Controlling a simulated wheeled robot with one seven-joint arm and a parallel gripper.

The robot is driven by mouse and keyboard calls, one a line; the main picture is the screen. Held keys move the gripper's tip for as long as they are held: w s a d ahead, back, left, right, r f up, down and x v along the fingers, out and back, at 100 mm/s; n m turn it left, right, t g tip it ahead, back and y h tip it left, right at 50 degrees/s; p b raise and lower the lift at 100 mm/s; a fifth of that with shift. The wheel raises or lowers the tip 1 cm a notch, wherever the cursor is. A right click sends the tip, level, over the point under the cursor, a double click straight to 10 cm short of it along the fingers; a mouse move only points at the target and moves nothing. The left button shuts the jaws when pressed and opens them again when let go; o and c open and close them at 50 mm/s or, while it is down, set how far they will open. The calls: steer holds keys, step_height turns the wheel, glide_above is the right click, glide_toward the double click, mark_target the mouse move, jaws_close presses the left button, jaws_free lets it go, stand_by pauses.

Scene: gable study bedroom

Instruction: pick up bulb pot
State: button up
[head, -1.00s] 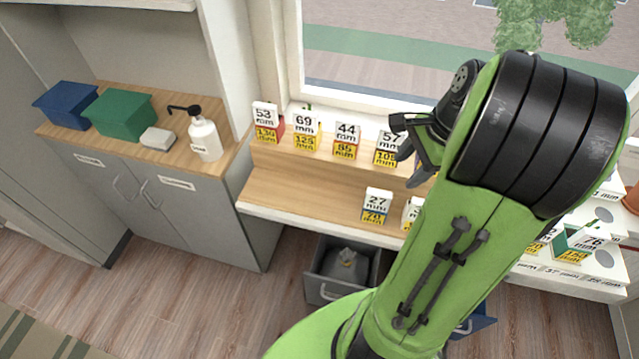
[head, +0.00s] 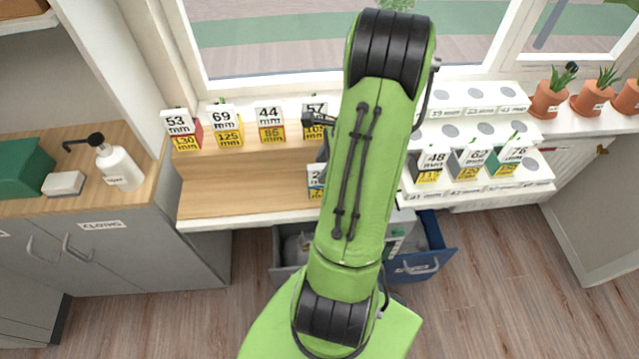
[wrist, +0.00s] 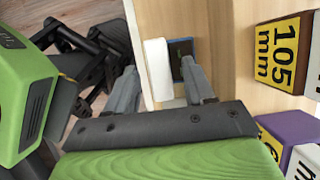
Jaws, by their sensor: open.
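Several small pots with size cards stand on a wooden stepped shelf (head: 225,203); I cannot tell which one the task means. On the lower step, a pot with a white card (head: 316,184) is partly hidden behind my arm. In the wrist view, a small dark-blue pot with a white card (wrist: 157,70) is between and just beyond the fingers of my gripper (wrist: 160,75). The gripper is open, its fingers apart on either side, and holds nothing. In the head view my arm hides most of the gripper.
Upper-step pots marked 53 (head: 182,130), 69 (head: 226,127) and 44 (head: 270,125) stand in a row. A yellow 105 mm pot (wrist: 281,54) and a purple pot (wrist: 287,128) are right of the gripper. A white holed rack (head: 465,129) and an open blue drawer (head: 425,262) are at right.

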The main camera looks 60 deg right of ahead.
mark_target(318, 174)
steer(key=x, duration=0.4)
steer(key=shift+w+a, duration=0.1)
steer(key=shift+w, duration=0.05)
steer(key=shift+r, duration=0.1)
jaws_close()
stand_by(1.0)
